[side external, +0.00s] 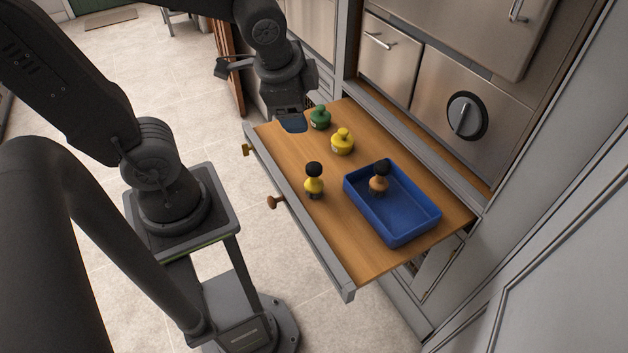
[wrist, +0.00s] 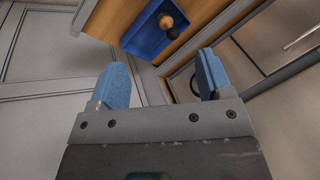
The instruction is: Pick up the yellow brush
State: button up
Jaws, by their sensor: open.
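The blue tray (side external: 409,228) holds a tan brush (side external: 379,184) with a dark top; the tray also shows in the wrist view (wrist: 140,38). The board's front right is bare.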

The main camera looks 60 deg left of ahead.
jog(key=w+a+f+m+g+y, duration=0.2)
jog(key=w+f+m, duration=0.2)
jog(key=f+m, duration=0.45)
jog(key=m, duration=0.6)
send_near(314, 165)
jog(key=shift+m+y, duration=0.25)
jog(key=shift+y, duration=0.05)
jog(key=x, duration=0.7)
jog(key=shift+s+d+f, duration=0.1)
jog(key=shift+s+f, duration=0.05)
jog(key=shift+f, duration=0.2)
jog(key=shift+x, duration=2.7)
jog(key=shift+r, duration=0.1)
jog(key=c, duration=1)
